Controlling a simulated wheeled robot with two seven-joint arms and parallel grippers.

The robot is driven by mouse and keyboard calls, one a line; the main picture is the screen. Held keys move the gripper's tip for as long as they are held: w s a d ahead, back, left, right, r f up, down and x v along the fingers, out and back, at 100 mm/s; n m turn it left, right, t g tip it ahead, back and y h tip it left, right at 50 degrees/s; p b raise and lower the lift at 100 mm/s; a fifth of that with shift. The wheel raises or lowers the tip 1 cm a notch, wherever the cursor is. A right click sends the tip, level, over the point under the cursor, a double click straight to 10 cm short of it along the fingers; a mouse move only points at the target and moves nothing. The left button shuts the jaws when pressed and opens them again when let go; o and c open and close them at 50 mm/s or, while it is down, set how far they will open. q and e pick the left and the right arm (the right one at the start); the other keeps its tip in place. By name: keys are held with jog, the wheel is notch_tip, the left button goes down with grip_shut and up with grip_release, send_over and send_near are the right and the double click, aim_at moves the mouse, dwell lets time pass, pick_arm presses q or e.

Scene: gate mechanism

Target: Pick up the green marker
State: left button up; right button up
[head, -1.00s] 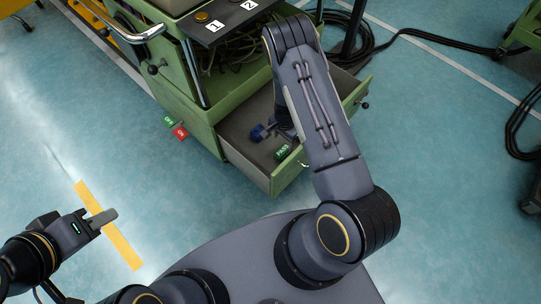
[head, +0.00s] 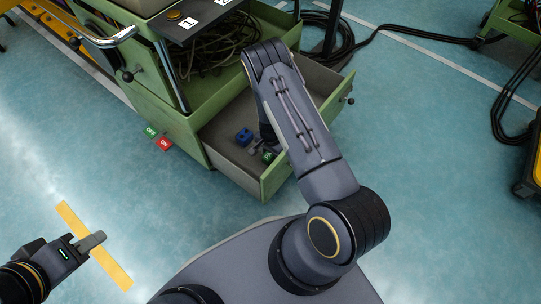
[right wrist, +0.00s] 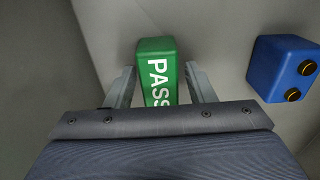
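The green marker (head: 268,156), a small green block, lies in the open drawer near its front, partly hidden by my right arm in the head view. In the right wrist view the green marker (right wrist: 157,70) shows the white letters "PASS". My right gripper (right wrist: 161,84) is open, one finger on each side of the marker, with a visible gap on both sides. In the head view my right forearm hides most of that gripper. My left gripper (head: 98,240) is far from the drawer, over the floor at lower left; its fingers are seen edge-on.
A blue block (head: 244,136) with two dark round spots lies in the drawer beside the marker. The drawer's walls (head: 232,169) surround both. Green and red tags (head: 157,137) show at the cabinet's left. A yellow strip (head: 75,222) lies beneath my left gripper. Cables lie in the compartment above.

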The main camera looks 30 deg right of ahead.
jog(key=c, duration=0.8)
jog(key=shift+r, duration=0.1)
notch_tip(320, 180, up, 10)
jog(key=p, duration=0.4)
jog(key=shift+f, duration=0.2)
notch_tip(320, 180, up, 20)
jog(key=p, duration=1.5)
jog(key=shift+r, duration=0.15)
